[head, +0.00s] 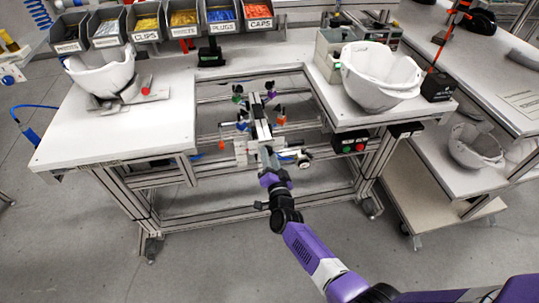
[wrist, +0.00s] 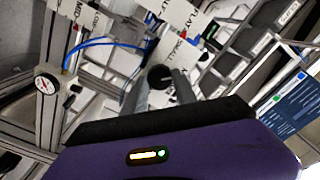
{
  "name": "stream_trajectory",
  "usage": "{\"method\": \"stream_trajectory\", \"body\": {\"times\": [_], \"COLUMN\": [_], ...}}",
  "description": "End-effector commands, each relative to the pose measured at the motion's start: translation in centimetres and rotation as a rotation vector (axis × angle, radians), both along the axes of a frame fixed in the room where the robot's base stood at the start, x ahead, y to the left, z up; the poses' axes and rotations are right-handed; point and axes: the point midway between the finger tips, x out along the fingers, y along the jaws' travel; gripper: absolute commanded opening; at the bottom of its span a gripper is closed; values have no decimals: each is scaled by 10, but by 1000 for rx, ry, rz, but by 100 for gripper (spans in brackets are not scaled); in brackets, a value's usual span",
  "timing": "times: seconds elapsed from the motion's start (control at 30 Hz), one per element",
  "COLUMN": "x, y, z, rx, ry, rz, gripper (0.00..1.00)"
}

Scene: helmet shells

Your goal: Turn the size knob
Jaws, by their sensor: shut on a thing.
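In the wrist view, the size knob (wrist: 160,76) is a small dark round knob with a pale mark on its face. White plates around it carry lettering, one reading "SMALL" (wrist: 185,47). My gripper (wrist: 158,88) has one finger on each side of the knob and is shut on it. In the head view, my gripper (head: 267,157) reaches into the fixture (head: 260,125) in the gap between the tables. The knob cannot be made out there, and my gripper and arm cover part of the fixture.
A pressure gauge (wrist: 47,84) and a blue hose (wrist: 100,43) are left of the fingers. White helmet shells stand on the left table (head: 102,75) and right table (head: 380,75). Aluminium frame bars (head: 210,165) surround the fixture. Labelled bins (head: 183,22) line the back.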

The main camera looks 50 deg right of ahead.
Motion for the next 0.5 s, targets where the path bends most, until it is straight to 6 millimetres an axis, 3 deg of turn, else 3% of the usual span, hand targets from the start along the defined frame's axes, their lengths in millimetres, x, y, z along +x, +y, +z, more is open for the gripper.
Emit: {"method": "stream_trajectory", "body": {"times": [0.5], "x": [0], "y": [2], "z": [0], "rx": [-387], "ry": [264], "rz": [3], "gripper": [0]}}
